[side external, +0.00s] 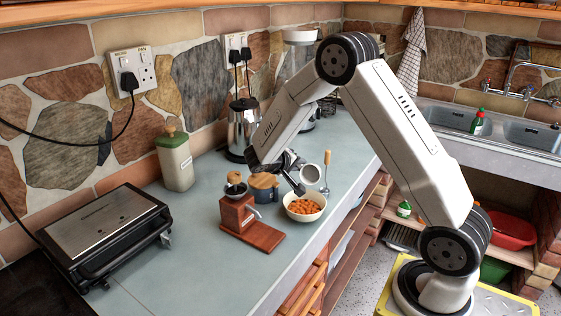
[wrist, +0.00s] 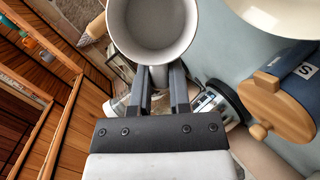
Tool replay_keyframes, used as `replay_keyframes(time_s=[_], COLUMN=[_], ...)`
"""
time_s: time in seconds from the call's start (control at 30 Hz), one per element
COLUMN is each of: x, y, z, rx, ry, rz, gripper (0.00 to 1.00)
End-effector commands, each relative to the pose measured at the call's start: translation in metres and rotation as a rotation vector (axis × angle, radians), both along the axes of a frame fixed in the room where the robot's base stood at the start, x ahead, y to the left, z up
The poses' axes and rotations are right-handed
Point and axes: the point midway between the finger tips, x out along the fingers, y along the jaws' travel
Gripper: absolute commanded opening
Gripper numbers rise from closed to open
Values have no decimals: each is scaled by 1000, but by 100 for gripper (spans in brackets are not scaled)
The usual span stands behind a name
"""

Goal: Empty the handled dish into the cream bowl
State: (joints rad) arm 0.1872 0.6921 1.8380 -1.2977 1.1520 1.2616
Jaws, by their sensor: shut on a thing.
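The handled dish (side external: 311,174) looks like a pale mug with a grey inside. It is held in the air above and just behind the cream bowl, with its mouth turned toward the side camera. In the wrist view the dish (wrist: 152,24) shows a bare inside, and its handle is between my fingers. My gripper (side external: 299,184) is shut on that handle; its fingers also show in the wrist view (wrist: 158,80). The cream bowl (side external: 305,217) stands on the counter and holds orange pieces. Part of a cream bowl (wrist: 280,14) shows at the wrist view's top right.
A wooden grinder (side external: 238,217) and a blue jar with wooden lid (side external: 265,195) stand left of the bowl. A wooden-handled utensil (side external: 327,165) is behind it. The counter edge is close on the right. A black grill (side external: 105,235) sits far left.

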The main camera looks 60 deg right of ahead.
Motion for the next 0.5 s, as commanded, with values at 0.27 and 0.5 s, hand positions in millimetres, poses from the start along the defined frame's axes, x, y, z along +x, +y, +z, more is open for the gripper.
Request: replay_keyframes(time_s=[0.27,0.5], x=[1,2], y=[-7,-11], z=[-2,-6], rx=[129,232], ry=[28,51], rz=[-3,-3], gripper=[0,0])
